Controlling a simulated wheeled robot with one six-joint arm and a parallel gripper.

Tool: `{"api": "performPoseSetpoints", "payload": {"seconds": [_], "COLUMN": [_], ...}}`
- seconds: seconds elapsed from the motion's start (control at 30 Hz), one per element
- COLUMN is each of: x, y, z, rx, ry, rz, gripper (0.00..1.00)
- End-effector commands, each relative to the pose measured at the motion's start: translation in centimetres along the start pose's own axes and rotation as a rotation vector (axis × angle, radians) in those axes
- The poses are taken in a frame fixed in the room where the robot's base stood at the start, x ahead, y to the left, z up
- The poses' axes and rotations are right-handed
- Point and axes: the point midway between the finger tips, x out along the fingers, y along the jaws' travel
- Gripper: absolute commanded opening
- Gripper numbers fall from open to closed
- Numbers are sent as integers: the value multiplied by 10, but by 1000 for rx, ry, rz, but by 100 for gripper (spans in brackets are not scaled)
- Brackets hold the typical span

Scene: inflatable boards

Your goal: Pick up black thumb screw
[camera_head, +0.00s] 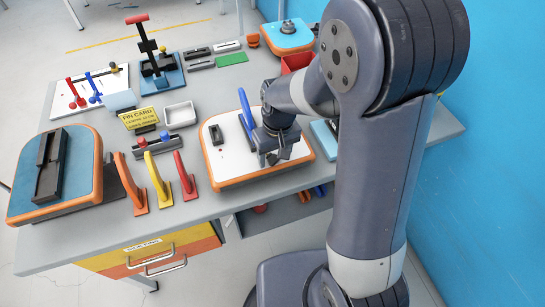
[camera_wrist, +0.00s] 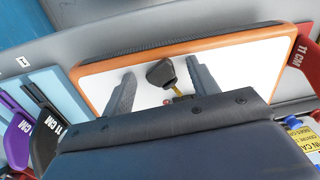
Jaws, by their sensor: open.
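The black thumb screw (camera_wrist: 160,73) shows in the wrist view, with a dark knob and a brass-coloured shank. It is over the white face of the orange-edged board (camera_wrist: 92,84). My gripper (camera_wrist: 161,67) is open, with one finger on each side of the screw's knob and a visible gap to both. In the head view, my gripper (camera_head: 274,158) is low over the right part of the same board (camera_head: 222,168), and I cannot make out the screw there.
A blue fin (camera_head: 246,108) stands on the board close beside my gripper. Orange, yellow and red fins (camera_head: 158,180) stand left of the board. A blue board (camera_head: 75,170) lies at far left. A white tray (camera_head: 180,114) and a yellow card (camera_head: 139,118) are behind.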

Motion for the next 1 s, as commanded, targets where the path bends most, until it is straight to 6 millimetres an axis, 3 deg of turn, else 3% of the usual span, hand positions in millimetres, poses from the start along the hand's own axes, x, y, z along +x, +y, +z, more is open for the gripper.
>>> {"api": "performPoseSetpoints", "payload": {"seconds": [0.07,0.67,1.0], "x": [0,0,-9], "y": [0,0,0], "z": [0,0,-1], "rx": [0,0,0], "ry": [0,0,4], "rz": [0,0,0], "gripper": [57,9,9]}}
